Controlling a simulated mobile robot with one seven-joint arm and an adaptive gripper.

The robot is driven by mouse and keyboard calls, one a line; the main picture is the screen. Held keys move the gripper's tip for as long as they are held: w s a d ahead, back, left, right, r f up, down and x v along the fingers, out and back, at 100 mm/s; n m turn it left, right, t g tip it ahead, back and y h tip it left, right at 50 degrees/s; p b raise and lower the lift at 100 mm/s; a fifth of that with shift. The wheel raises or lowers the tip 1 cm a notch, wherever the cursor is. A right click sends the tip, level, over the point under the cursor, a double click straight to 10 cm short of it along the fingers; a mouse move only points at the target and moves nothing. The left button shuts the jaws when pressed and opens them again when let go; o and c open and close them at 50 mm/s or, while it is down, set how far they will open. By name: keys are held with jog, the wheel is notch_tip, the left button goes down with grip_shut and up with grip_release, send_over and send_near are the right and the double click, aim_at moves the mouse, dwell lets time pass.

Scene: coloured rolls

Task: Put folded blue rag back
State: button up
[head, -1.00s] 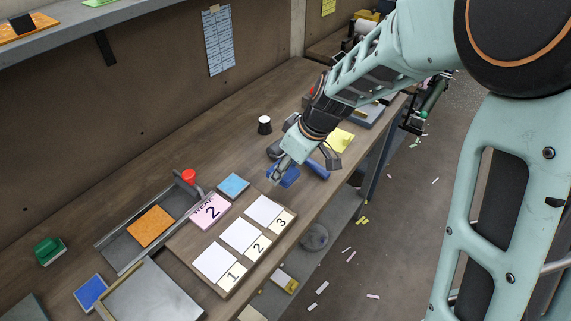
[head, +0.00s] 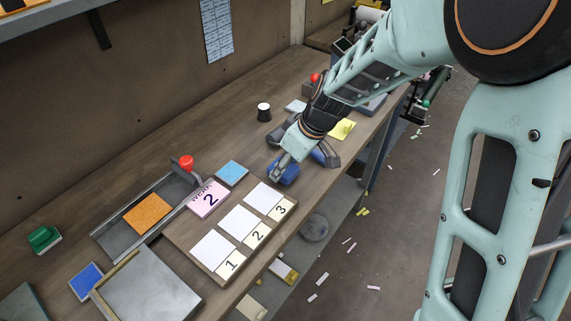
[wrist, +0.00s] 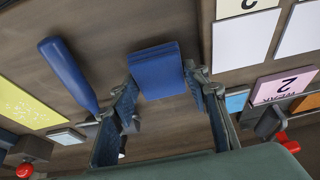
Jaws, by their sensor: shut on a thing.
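The folded blue rag (head: 287,173) is at the table's right side, beyond the numbered board, partly covered by my gripper (head: 278,171). In the wrist view the rag (wrist: 158,72) is a flat, square, layered blue block between the two fingertips of my gripper (wrist: 163,90). The fingers are shut on its two sides. I cannot tell whether the rag touches the table or is slightly raised.
A board with white cards numbered 1 to 3 (head: 232,268) is close by. A pink card (head: 208,199), a light blue pad (head: 232,173), a metal tray (head: 113,238) and a dark cup (head: 264,113) stand around.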

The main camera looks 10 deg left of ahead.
jog(key=shift+f+b, duration=0.45)
jog(key=o, duration=1.2)
